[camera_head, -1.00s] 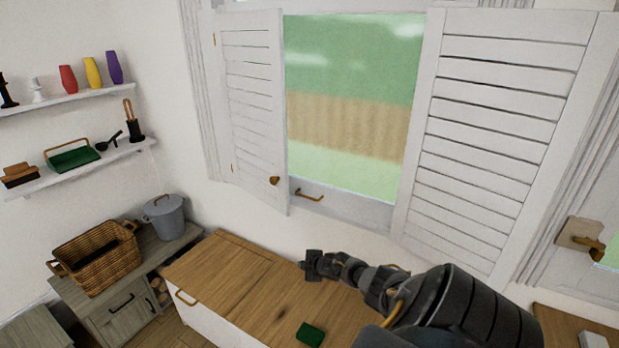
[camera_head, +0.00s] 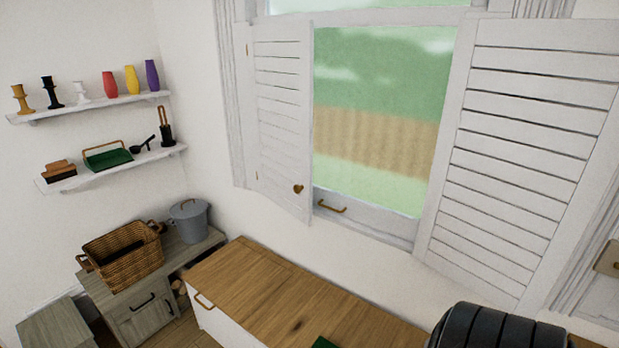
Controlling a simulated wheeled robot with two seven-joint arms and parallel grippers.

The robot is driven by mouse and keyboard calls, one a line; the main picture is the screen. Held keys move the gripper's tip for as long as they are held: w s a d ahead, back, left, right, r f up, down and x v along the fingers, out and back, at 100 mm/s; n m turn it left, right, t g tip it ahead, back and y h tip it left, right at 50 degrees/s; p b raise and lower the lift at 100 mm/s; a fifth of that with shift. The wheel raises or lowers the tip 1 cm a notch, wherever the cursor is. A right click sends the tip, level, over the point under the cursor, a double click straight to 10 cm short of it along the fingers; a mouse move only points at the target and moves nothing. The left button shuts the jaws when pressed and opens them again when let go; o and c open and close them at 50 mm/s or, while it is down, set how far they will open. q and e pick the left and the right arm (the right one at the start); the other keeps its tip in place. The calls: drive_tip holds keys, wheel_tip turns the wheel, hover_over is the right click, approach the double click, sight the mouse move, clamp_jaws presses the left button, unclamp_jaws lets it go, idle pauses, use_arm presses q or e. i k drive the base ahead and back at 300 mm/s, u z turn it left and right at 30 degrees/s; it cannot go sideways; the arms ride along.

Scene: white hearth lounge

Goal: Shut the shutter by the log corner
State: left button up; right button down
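Two white louvred shutters flank the window (camera_head: 370,120). The left shutter (camera_head: 283,110), on the side of the log corner, stands partly open, swung out into the room from its hinges on the left. Its small brass knob (camera_head: 298,188) is near the lower right edge. The right shutter (camera_head: 535,150) is also open, angled away from the window. Logs (camera_head: 181,293) show in a gap beside the grey cabinet at the lower left. A dark part of my own arm shows at the bottom right. Neither gripper is in view.
A wooden-topped bench (camera_head: 290,300) runs below the window, with a green object (camera_head: 324,342) at its front edge. Two wall shelves (camera_head: 95,106) hold small items. The space before the left shutter is clear.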

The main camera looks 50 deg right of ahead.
sight(284, 172)
drive_tip(key=z, duration=0.55)
drive_tip(key=k, duration=0.6)
drive_tip(key=z, duration=0.65)
drive_tip(key=i, duration=1.05)
drive_tip(key=u, duration=0.8)
